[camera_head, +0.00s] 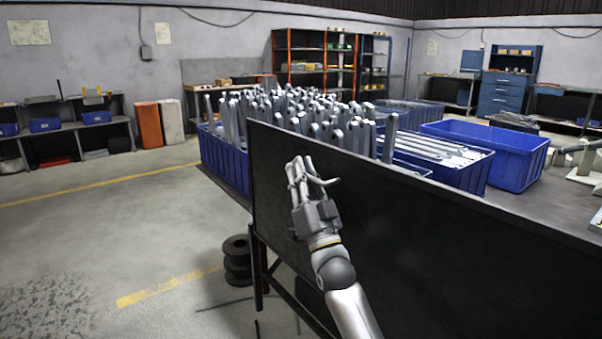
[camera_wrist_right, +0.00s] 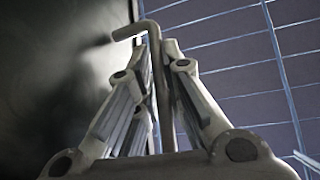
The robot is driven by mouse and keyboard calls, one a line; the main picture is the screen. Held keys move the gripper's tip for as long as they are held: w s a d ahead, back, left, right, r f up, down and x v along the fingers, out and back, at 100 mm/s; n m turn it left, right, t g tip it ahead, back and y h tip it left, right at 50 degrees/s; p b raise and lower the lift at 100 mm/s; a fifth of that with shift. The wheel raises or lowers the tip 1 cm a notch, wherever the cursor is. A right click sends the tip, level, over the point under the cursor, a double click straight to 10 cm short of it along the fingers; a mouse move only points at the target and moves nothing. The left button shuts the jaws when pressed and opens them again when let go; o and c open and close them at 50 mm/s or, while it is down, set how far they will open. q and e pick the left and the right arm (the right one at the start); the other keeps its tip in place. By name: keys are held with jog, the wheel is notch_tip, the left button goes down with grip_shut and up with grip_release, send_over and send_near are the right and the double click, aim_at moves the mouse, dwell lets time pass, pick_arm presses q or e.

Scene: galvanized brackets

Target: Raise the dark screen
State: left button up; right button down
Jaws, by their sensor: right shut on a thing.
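The dark screen (camera_head: 400,250) is a large black panel standing upright along the near side of the table, its top edge above the table top and hiding part of the blue bins. My right gripper (camera_head: 299,172) is in front of the screen's left part, fingers pointing up. In the right wrist view, my right gripper (camera_wrist_right: 152,62) is shut on a thin bent metal rod (camera_wrist_right: 151,28). The rod's top bends left toward the dark screen (camera_wrist_right: 45,80); whether it is fixed to the screen I cannot tell. My left gripper is not in view.
Blue bins (camera_head: 222,158) of upright galvanized brackets (camera_head: 300,112) stand behind the screen on the table. Another blue bin (camera_head: 518,165) is at the right. The floor at left is mostly clear.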

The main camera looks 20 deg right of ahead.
jog(key=shift+s+d+r+h, duration=0.1)
jog(key=shift+r+h, duration=0.2)
jog(key=shift+r, duration=0.15)
jog(key=c, duration=1.8)
grip_release()
jog(key=shift+c, duration=0.2)
jog(key=shift+o, duration=1.6)
jog(key=shift+f, duration=0.15)
jog(key=shift+f, duration=0.1)
jog(key=v, duration=1.1)
jog(key=shift+s+f, duration=0.2)
jog(key=shift+f, duration=0.15)
jog(key=shift+f, duration=0.1)
